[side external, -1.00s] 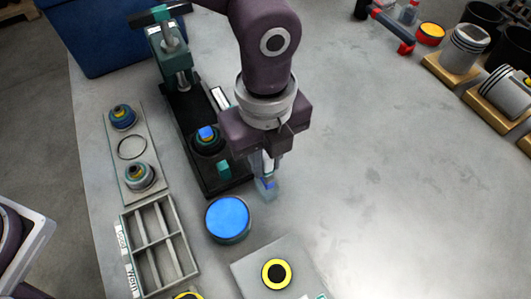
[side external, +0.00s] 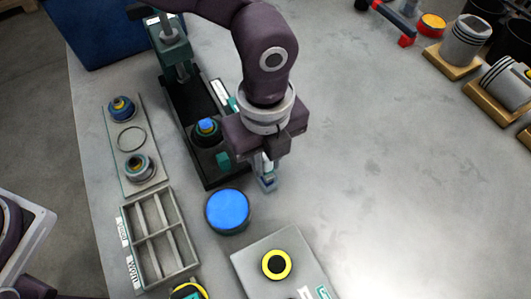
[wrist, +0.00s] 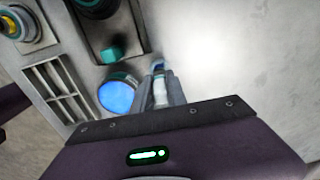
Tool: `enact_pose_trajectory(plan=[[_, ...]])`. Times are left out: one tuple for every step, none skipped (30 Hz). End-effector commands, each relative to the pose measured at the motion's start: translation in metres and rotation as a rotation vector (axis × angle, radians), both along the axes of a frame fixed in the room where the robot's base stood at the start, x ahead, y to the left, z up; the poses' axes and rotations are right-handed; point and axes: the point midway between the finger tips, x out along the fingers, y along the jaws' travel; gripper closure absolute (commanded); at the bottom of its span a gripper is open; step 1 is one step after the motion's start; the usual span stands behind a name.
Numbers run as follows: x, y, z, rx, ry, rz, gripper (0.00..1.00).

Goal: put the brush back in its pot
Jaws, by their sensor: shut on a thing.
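In the wrist view the fingers (wrist: 159,92) stand just right of a round tub with a flat blue top (wrist: 116,95). The same tub (side external: 228,210) is left of and nearer the camera than the fingertips in the side view, apart from them. It may be the pot, but I cannot tell for sure. The gap between the held piece and the table is unclear.
A dark press stand (side external: 195,95) is left of my gripper. A divided tray (side external: 160,240) and a strip of round parts (side external: 133,150) lie further left. A plate with a yellow ring (side external: 277,264) lies in front.

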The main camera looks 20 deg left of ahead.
Motion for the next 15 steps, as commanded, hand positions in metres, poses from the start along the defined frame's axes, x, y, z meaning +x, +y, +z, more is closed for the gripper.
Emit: enact_pose_trajectory(plan=[[-0.0001, 0.0001, -0.0017, 0.001, 0.001, 0.000, 1.00], [0.0000, 0.0001, -0.0027, 0.000, 0.000, 0.000, 1.00], [0.0000, 0.0001, -0.0039, 0.000, 0.000, 0.000, 1.00], [0.0000, 0.0001, -0.0048, 0.000, 0.000, 0.000, 1.00], [0.0000, 0.0001, -0.0057, 0.000, 0.000, 0.000, 1.00], [0.0000, 0.0001, -0.0066, 0.000, 0.000, 0.000, 1.00], [-0.0001, 0.0002, -0.0072, 0.000, 0.000, 0.000, 1.00], [-0.0001, 0.0002, -0.0076, 0.000, 0.000, 0.000, 1.00], [-0.0001, 0.0002, -0.0080, 0.000, 0.000, 0.000, 1.00], [0.0000, 0.0001, -0.0082, 0.000, 0.000, 0.000, 1.00], [0.0000, 0.0001, -0.0083, 0.000, 0.000, 0.000, 1.00], [0.0000, 0.0001, -0.0083, 0.000, 0.000, 0.000, 1.00], [0.0000, 0.0001, -0.0083, 0.000, 0.000, 0.000, 1.00], [-0.0001, 0.0001, -0.0082, 0.000, 0.000, 0.000, 1.00], [0.0000, 0.0000, -0.0082, 0.000, 0.000, 0.000, 1.00]])
